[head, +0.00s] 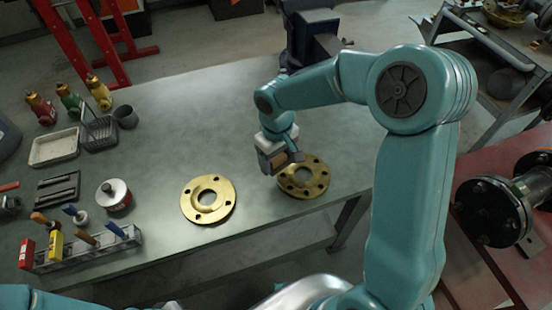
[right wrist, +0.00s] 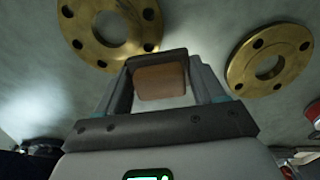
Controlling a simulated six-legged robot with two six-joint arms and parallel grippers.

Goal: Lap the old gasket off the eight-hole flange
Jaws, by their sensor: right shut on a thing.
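My right gripper (head: 279,160) is shut on a tan-brown block (right wrist: 160,82), which shows between its fingers in the right wrist view. It holds the block over the bench, at the left edge of the right-hand brass flange (head: 318,184). This flange (right wrist: 112,48) has several bolt holes around a raised centre; it is cut off at the top of the wrist view. I cannot tell whether the block touches it. A second brass flange (head: 190,205) with fewer holes lies flat to the left. I cannot make out a separate gasket. My left gripper is out of view.
The grey bench (head: 165,120) is clear behind the flanges. A rack of tools (head: 85,252), a red-and-white tin (head: 113,195), a tray (head: 54,147) and several oil bottles stand at left. A vise (head: 312,40) sits at the far edge. A pipe flange (head: 490,212) is at right.

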